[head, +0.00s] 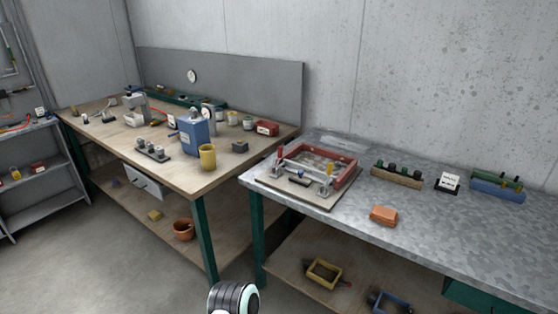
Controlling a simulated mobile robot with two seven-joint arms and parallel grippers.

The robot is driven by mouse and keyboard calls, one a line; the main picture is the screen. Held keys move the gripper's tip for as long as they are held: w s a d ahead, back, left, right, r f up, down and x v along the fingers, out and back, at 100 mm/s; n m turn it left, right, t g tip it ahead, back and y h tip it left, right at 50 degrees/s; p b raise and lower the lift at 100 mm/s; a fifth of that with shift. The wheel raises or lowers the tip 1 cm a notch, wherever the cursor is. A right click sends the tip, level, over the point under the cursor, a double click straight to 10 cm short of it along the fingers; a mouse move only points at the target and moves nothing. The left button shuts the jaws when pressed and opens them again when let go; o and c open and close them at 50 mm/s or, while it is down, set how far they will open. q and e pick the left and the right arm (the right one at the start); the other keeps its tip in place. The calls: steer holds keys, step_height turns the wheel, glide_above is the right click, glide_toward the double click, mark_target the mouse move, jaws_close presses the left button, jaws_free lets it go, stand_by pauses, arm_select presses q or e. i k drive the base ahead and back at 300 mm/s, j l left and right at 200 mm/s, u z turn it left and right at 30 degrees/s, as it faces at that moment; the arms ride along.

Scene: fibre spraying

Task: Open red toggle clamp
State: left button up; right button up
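A fixture with a red frame (345,179) sits on a board at the left end of the grey metal-topped table. Small light metal parts, likely clamps, stand on its near side. A small upright red piece (280,153) at the fixture's left corner may be the red toggle clamp's handle; it is too small to tell whether the clamp is open or shut. A small yellow upright piece (329,168) stands near the frame's front right. Neither of my grippers is in view; only a rounded black and white part of mine shows at the bottom edge.
An orange-brown block (383,215) lies on the metal table (460,240), right of the fixture. Racks with dark items stand along its back. A wooden bench (200,181) at left carries a blue container (194,137) and a yellow cup (207,157). Floor is clear at lower left.

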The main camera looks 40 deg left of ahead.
mark_target(280, 148)
steer(key=u, duration=1.75)
steer(key=i+l, duration=0.15)
steer(key=i, duration=0.45)
steer(key=i+l, duration=0.1)
steer(key=i, duration=0.5)
